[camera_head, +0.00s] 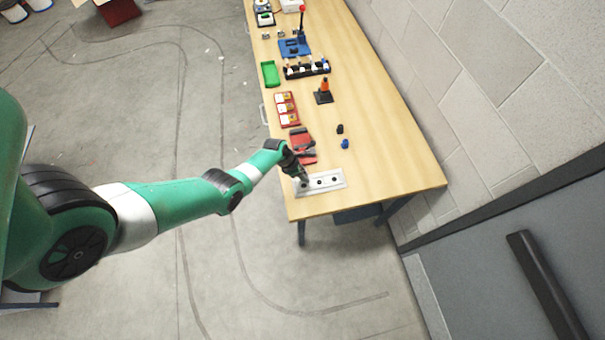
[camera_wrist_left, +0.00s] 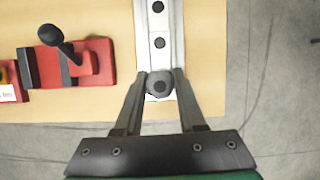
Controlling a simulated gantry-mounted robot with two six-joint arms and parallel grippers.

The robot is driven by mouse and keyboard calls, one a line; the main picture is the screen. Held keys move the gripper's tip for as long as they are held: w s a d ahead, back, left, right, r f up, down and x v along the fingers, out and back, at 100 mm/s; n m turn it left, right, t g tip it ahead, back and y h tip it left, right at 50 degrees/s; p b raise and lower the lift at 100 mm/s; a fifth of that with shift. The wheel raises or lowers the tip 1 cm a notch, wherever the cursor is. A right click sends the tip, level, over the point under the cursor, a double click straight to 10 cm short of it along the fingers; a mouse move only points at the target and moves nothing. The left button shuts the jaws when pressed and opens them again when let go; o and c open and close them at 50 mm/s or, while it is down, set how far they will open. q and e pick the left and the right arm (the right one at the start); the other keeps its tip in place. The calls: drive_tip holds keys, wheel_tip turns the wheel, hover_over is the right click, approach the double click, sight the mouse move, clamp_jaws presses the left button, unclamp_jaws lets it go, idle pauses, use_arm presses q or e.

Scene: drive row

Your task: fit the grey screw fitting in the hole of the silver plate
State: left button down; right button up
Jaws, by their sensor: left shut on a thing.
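The silver plate (camera_head: 326,189) lies near the front end of the wooden table. It also shows in the left wrist view (camera_wrist_left: 171,24), with two dark round holes along its middle. My left gripper (camera_head: 303,179) is over the plate's left end. In the left wrist view, my left gripper (camera_wrist_left: 160,76) is shut on the grey screw fitting (camera_wrist_left: 160,90), a round grey piece with a dark centre. The fitting is over the near end of the plate, in line with the two holes. I cannot tell whether it touches the plate. My right gripper is not in view.
A red device with a black lever (camera_wrist_left: 83,64) stands left of the plate. A blue piece (camera_head: 345,144) and a black piece (camera_head: 340,129) lie farther back. The table right of the plate is clear.

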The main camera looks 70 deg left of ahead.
use_arm(q)
drive_tip(key=shift+f+b, duration=2.75)
drive_tip(key=shift+f, duration=0.2)
drive_tip(key=shift+f+b, duration=0.35)
drive_tip(key=shift+c, duration=2.1)
unclamp_jaws()
drive_tip(key=shift+s+d, duration=0.1)
drive_tip(key=p+v, duration=1.1)
drive_tip(key=p, duration=0.1)
drive_tip(key=shift+r+p, duration=0.35)
drive_tip(key=shift+p, duration=0.05)
